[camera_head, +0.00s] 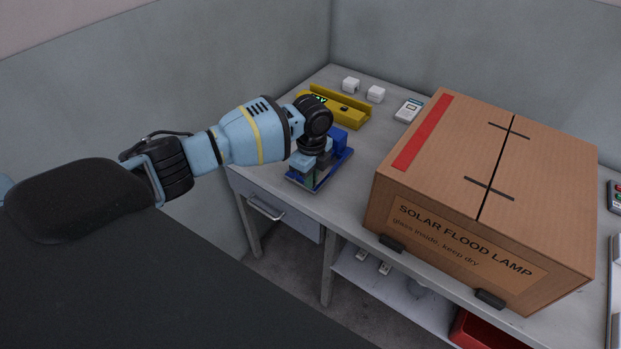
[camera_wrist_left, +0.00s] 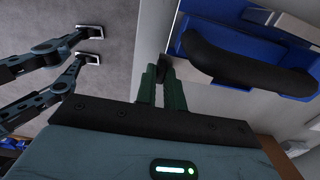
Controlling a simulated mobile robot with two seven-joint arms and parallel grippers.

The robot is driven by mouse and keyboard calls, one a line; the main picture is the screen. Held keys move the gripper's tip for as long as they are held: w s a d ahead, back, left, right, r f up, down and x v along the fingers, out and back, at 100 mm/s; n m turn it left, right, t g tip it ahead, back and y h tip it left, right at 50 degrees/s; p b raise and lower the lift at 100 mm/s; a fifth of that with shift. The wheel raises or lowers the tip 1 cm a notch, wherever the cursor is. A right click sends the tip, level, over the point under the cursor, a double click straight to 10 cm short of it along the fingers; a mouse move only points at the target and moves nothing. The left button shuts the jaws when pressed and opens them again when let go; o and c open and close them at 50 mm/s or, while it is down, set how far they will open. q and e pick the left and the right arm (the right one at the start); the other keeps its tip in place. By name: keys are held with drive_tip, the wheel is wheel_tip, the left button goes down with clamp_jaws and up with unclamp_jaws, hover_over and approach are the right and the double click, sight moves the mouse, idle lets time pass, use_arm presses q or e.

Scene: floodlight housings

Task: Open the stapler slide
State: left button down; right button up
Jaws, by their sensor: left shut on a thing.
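The blue stapler (camera_head: 343,160) sits on the grey worktable near its left front corner, partly hidden by my left arm. In the left wrist view, its blue body (camera_wrist_left: 190,44) carries a thick black curved handle (camera_wrist_left: 250,62). My left gripper (camera_head: 311,180) is at the stapler's near end. In the wrist view its green fingers (camera_wrist_left: 161,82) are close together, shut on a small dark part (camera_wrist_left: 162,67) beside the blue body. That part looks like the slide's knob, but it is mostly hidden. I cannot tell how far the slide is out.
A large cardboard box (camera_head: 420,210) fills the table's middle right. Behind the stapler stand a yellow tray-like tool (camera_head: 345,108), two small white cubes (camera_head: 351,85) and a grey handheld device (camera_head: 409,110). A drawer (camera_head: 265,205) is below the table's front edge; a wall stands close behind.

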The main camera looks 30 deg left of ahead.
use_arm(q)
drive_tip(key=shift+w, duration=0.15)
use_arm(e)
drive_tip(key=shift+w+r, duration=0.1)
drive_tip(key=shift+w, duration=0.15)
use_arm(q)
drive_tip(key=c, duration=1.5)
unclamp_jaws()
use_arm(e)
drive_tip(key=shift+d, duration=0.1)
use_arm(q)
drive_tip(key=shift+r+p, duration=0.3)
drive_tip(key=shift+r, duration=3.65)
use_arm(e)
drive_tip(key=shift+w+r, duration=0.15)
drive_tip(key=shift+r, duration=0.15)
use_arm(q)
drive_tip(key=shift+d+f, duration=0.1)
